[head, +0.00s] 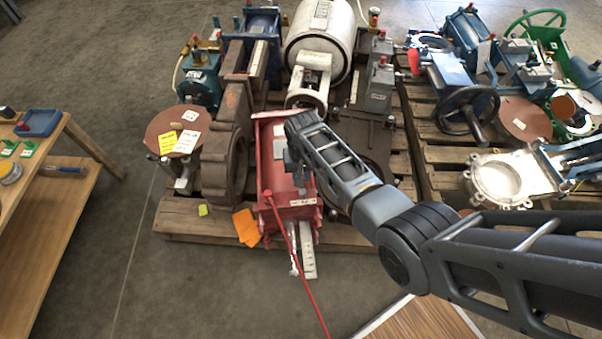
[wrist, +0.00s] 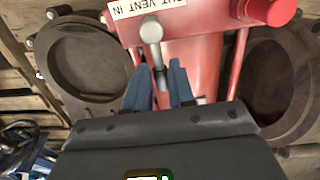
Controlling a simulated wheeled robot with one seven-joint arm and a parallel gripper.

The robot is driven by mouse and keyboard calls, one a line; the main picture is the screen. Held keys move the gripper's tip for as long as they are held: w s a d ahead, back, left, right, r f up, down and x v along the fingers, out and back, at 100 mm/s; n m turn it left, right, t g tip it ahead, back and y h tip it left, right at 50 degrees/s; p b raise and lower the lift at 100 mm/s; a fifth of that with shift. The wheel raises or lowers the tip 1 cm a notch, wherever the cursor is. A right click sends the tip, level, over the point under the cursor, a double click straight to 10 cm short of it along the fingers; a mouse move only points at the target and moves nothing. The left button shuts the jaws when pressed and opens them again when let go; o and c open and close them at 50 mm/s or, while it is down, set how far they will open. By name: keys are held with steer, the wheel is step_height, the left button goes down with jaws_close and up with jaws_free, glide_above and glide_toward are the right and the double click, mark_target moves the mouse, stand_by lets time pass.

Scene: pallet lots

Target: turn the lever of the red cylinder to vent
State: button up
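The red cylinder (head: 279,172) lies on the wooden pallet in the head view, and its red body (wrist: 204,58) fills the upper middle of the wrist view. A pale lever (wrist: 152,32) with a rounded end stands just below a white label (wrist: 146,7) whose upside-down print includes "VENT". My gripper (wrist: 160,76) has two blue fingers, set apart, with the lever's stem between or just beyond them; contact cannot be told. In the head view my wrist (head: 305,127) is over the cylinder's upper right side and hides part of it.
A brown round flange (head: 220,175) stands left of the cylinder, and dark ring-shaped parts (wrist: 80,60) flank it in the wrist view. A red knob (wrist: 270,10) is at its top right. A second loaded pallet (head: 440,180) is at right.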

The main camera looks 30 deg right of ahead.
steer(key=o, duration=0.3)
steer(key=shift+o, duration=0.2)
steer(key=shift+r+p, duration=1.4)
steer(key=shift+r, duration=2.5)
